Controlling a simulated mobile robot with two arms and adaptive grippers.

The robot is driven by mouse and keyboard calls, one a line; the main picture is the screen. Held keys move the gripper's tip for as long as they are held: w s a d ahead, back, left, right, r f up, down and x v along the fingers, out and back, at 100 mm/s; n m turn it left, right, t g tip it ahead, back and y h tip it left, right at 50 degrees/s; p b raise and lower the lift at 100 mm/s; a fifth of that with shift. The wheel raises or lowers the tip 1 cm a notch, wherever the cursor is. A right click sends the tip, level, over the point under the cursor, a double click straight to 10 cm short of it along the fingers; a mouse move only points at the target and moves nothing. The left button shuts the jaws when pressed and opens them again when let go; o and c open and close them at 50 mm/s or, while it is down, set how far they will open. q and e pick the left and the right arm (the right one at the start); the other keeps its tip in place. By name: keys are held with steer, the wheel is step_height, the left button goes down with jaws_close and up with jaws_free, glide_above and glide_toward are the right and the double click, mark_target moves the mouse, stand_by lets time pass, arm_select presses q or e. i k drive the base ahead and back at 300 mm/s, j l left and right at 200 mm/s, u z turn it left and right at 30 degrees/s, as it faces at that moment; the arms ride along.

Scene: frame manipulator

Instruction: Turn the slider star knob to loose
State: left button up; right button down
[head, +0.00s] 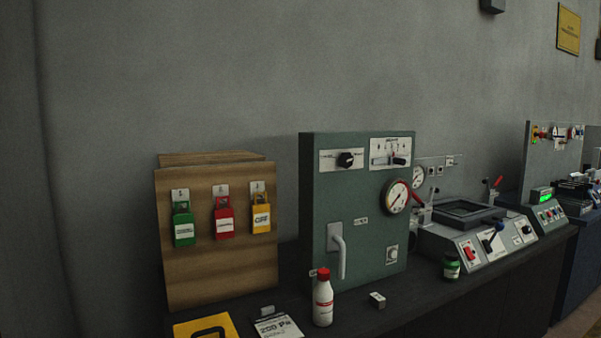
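I cannot make out a part that is clearly the slider star knob in the head view. The green cabinet (318,205) in the middle has a black knob (346,159) on a white label plate at its upper left. Beside it is a second plate (391,151) with a small dark control along its lower part; its markings are too small to read. To the right, a grey sloped console (470,240) carries a dark square frame (466,211) on top and small knobs and levers on its front. Neither of my grippers is in view.
A wooden board (215,270) with green, red and yellow padlocks stands left of the cabinet. A white bottle with a red cap (323,300), a small grey block (377,300) and a green jar (451,266) stand on the dark bench (420,305). More panels stand far right.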

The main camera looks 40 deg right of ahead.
mark_target(347, 160)
steer(key=z, duration=1.55)
